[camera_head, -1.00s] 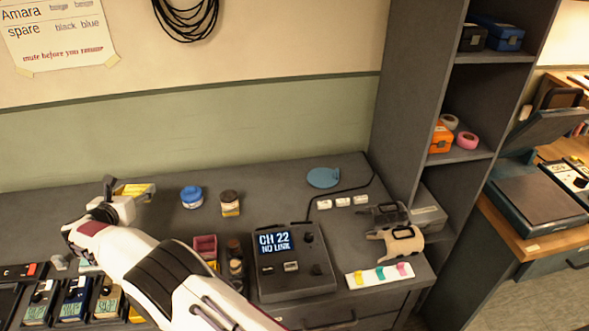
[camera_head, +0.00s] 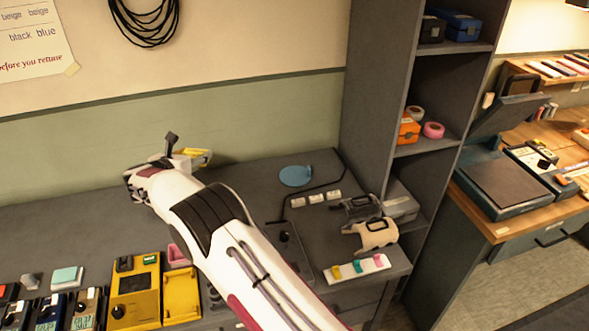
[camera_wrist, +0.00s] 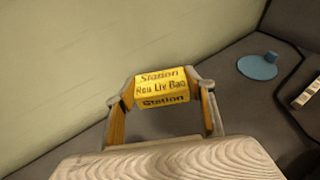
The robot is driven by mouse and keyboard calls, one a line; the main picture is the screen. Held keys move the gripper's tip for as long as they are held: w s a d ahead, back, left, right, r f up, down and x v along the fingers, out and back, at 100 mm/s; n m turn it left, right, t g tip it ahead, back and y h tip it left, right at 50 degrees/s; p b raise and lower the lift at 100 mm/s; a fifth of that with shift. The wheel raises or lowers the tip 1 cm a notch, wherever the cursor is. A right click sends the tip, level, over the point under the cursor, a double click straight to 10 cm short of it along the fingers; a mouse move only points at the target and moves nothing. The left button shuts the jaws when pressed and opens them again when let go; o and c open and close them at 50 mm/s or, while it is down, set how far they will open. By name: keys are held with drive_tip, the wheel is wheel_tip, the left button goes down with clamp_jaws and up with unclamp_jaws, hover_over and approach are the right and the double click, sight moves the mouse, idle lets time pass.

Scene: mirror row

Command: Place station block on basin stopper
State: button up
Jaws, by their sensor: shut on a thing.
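The station block (camera_head: 197,156) is a yellow block with dark printed lettering. My gripper (camera_wrist: 162,92) is shut on it, one finger at each end, and holds it near the green wall. In the wrist view the lettered faces of the station block (camera_wrist: 162,87) show clearly between the fingers. The basin stopper (camera_head: 295,176) is a flat blue disc with a small knob, lying on the grey counter to the right of my gripper. It also shows in the wrist view (camera_wrist: 257,67), at the upper right, apart from the block.
A black cable (camera_head: 284,207) runs beside the stopper, with white blocks (camera_head: 315,198) in front of it. A grey shelf unit (camera_head: 378,100) stands to the right. A yellow device (camera_head: 136,290) and others line the front left.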

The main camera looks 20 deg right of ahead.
drive_tip(key=d+m+g+h, duration=0.1)
drive_tip(key=d+m+h, duration=0.1)
drive_tip(key=d, duration=1.6)
drive_tip(key=m+g+h, duration=0.2)
hover_over(296, 183)
wheel_tip(296, 183, down, 2)
drive_tip(key=shift+w+f, duration=0.1)
drive_tip(key=shift+f, duration=0.05)
drive_tip(key=shift+f, duration=3.15)
drive_tip(key=shift+f, duration=1.85)
drive_tip(key=shift+f, duration=0.1)
